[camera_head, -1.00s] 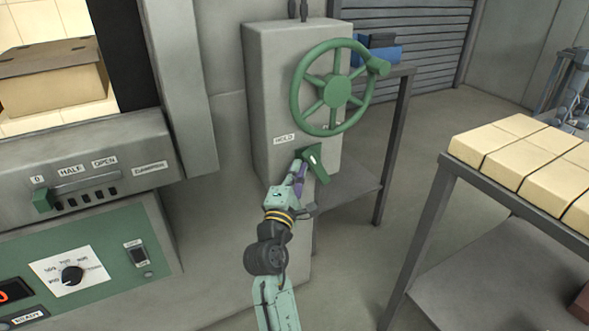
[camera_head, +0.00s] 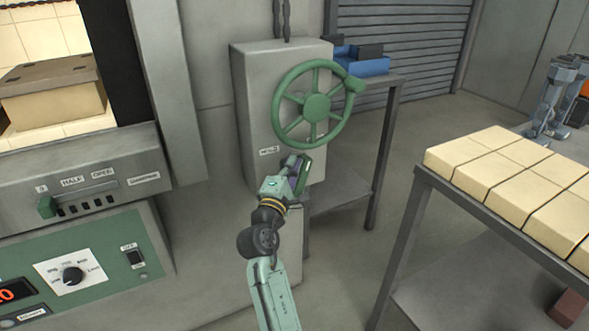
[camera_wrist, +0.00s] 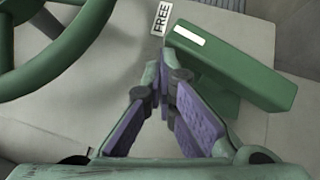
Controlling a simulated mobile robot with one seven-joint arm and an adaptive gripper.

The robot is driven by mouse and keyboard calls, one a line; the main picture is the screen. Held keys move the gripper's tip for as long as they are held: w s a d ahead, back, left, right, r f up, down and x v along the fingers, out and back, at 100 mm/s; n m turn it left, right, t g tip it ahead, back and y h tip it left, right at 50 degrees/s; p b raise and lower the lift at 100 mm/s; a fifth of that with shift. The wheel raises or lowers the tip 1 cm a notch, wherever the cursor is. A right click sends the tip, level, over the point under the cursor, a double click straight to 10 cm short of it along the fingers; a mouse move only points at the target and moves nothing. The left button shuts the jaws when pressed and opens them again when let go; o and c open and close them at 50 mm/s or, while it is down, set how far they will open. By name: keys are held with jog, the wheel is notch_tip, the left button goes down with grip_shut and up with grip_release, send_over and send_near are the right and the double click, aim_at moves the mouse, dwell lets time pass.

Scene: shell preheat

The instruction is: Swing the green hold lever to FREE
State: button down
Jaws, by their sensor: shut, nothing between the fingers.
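The green hold lever (camera_wrist: 238,68) is a thick bar with a white stripe at one end. In the wrist view the striped end lies just beside the FREE label (camera_wrist: 162,18), and the bar slants down to the right. In the head view the lever (camera_head: 305,174) is partly hidden behind my gripper (camera_head: 293,164), below the handwheel. My gripper (camera_wrist: 164,75) is shut and empty, its purple-padded fingers meeting just left of the lever. I cannot tell whether the tips touch it. The HOLD label (camera_head: 269,152) is on the grey box (camera_head: 255,95), left of the lever.
The green handwheel (camera_head: 317,107) sits close above my gripper and fills the wrist view's upper left. The furnace panel (camera_head: 95,255) is to the left. A table with pale bricks (camera_head: 480,165) stands to the right, with open floor between.

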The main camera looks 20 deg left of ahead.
jog(key=shift+w+d+r+p, duration=0.25)
jog(key=shift+w+d+p, duration=0.05)
jog(key=shift+w, duration=0.2)
dwell(0.4)
